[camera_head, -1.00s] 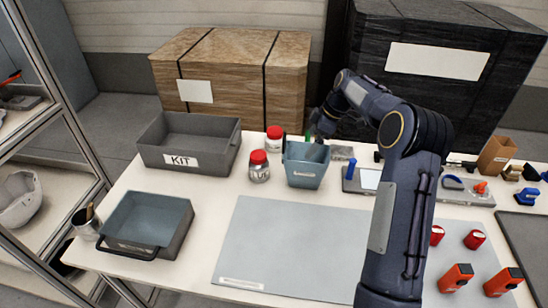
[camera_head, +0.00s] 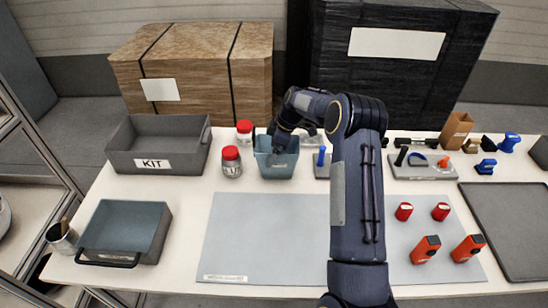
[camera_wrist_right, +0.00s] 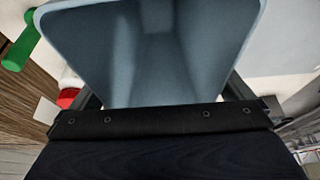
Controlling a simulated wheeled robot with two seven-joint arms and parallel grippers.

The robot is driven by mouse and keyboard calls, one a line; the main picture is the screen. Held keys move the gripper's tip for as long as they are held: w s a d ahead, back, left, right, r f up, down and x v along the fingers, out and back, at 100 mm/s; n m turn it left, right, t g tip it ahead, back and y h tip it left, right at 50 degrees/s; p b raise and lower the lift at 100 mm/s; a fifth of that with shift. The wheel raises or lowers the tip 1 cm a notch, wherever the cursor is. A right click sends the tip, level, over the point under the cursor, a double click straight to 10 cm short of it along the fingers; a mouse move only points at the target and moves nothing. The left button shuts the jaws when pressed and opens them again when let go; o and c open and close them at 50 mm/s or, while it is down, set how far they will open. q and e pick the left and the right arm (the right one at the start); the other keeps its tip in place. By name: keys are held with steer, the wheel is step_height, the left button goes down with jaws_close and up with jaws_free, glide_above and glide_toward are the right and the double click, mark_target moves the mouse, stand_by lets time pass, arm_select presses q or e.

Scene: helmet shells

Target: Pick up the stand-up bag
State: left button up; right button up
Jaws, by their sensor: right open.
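A brown, upright, open-topped bag (camera_head: 456,131), the best match for the stand-up bag, stands at the back right of the table. My right gripper (camera_head: 277,150) is far to its left, at the blue-grey tapered bin (camera_head: 279,171). The gripper is open and reaches down over the bin's back part; its fingertips are hard to make out. In the right wrist view the bin (camera_wrist_right: 150,50) fills the middle, with dark finger parts showing at both sides of it. Whether they touch it I cannot tell. The brown bag is not in the wrist view. My left gripper is not in view.
Red-lidded jars (camera_head: 231,161) stand just left of the bin. A grey KIT box (camera_head: 158,142) and an open blue-grey tray (camera_head: 126,228) are farther left. Blue tools (camera_head: 485,167) stand near the bag. The grey mat (camera_head: 265,235) is clear at its left.

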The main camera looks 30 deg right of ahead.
steer(key=shift+f+b, duration=0.25)
steer(key=shift+b, duration=0.2)
stand_by(0.3)
steer(key=c, duration=0.7)
steer(key=shift+r, duration=0.1)
